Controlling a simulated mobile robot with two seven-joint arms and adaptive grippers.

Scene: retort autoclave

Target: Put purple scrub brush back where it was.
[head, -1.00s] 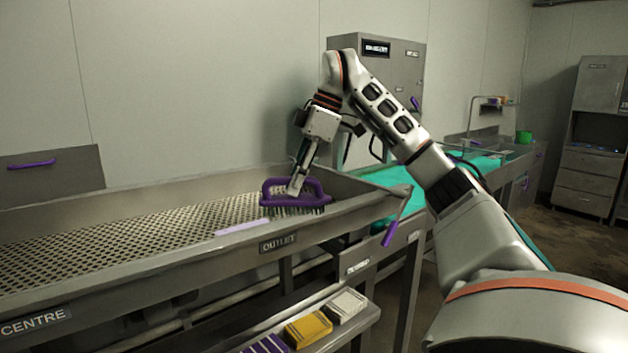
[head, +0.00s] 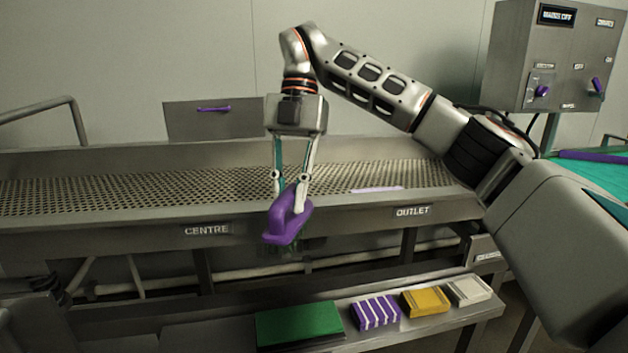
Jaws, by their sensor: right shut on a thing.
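The purple scrub brush (head: 283,226) hangs in my right gripper (head: 290,192), which is shut on its handle. The brush is tilted, with its dark bristles pointing down. It is in front of the perforated trough's front wall, between the CENTRE label (head: 206,230) and the OUTLET label (head: 412,212), and above the lower shelf. A flat lilac strip (head: 377,189) lies on the perforated bed near the outlet end. My left gripper is not in view.
The lower shelf (head: 225,338) carries a green pad (head: 299,325), a purple-and-white striped block (head: 376,312), a yellow block (head: 425,300) and a pale block (head: 468,290). A control box (head: 556,55) with purple knobs stands at right. The perforated bed (head: 120,195) is mostly clear.

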